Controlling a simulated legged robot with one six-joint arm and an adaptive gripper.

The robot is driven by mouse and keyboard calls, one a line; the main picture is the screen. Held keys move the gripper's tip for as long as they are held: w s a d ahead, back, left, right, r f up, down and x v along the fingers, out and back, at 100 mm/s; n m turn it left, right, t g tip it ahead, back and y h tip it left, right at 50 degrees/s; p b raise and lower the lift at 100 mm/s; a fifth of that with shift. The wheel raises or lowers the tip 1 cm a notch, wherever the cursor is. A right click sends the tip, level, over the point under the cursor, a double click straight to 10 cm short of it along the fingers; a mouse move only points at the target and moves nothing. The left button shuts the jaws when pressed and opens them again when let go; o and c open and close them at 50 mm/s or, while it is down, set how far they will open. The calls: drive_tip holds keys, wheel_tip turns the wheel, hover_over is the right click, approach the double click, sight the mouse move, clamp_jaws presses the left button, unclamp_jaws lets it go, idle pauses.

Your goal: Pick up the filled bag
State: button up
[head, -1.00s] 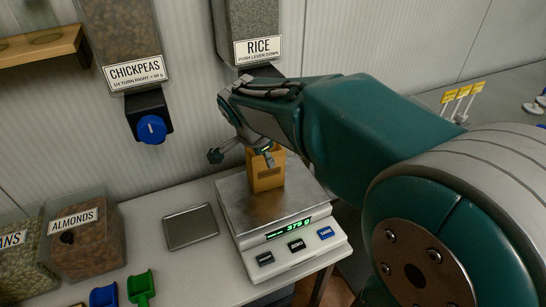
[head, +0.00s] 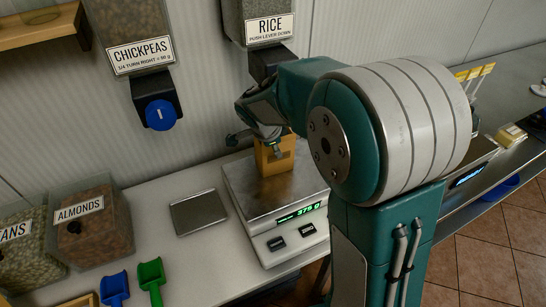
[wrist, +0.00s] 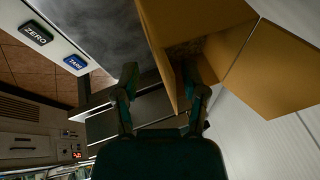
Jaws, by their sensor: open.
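The brown paper bag (head: 270,162) stands upright on the steel pan of the scale (head: 253,200), whose green display reads about 375 g. In the wrist view the bag (wrist: 200,22) fills the upper right, its open top showing a dark, grainy filling. My gripper (head: 256,144) is open at the bag's top. In the wrist view my gripper (wrist: 161,85) has one finger left of the bag and the other overlapping its opening. I cannot tell whether either finger touches the bag. My arm partly hides the bag in the head view.
The rice dispenser (head: 268,25) hangs just above and behind my gripper. The chickpeas dispenser (head: 160,110) with its blue knob is left. A grey plate (head: 198,211), the almonds bin (head: 95,225) and green (head: 151,280) and blue (head: 114,288) scoops occupy the counter.

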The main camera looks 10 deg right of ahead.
drive_tip(key=x, duration=0.2)
drive_tip(key=shift+d+f, duration=0.25)
drive_tip(key=shift+d, duration=0.15)
clamp_jaws()
drive_tip(key=shift+a, duration=0.2)
drive_tip(key=shift+w+d, duration=0.1)
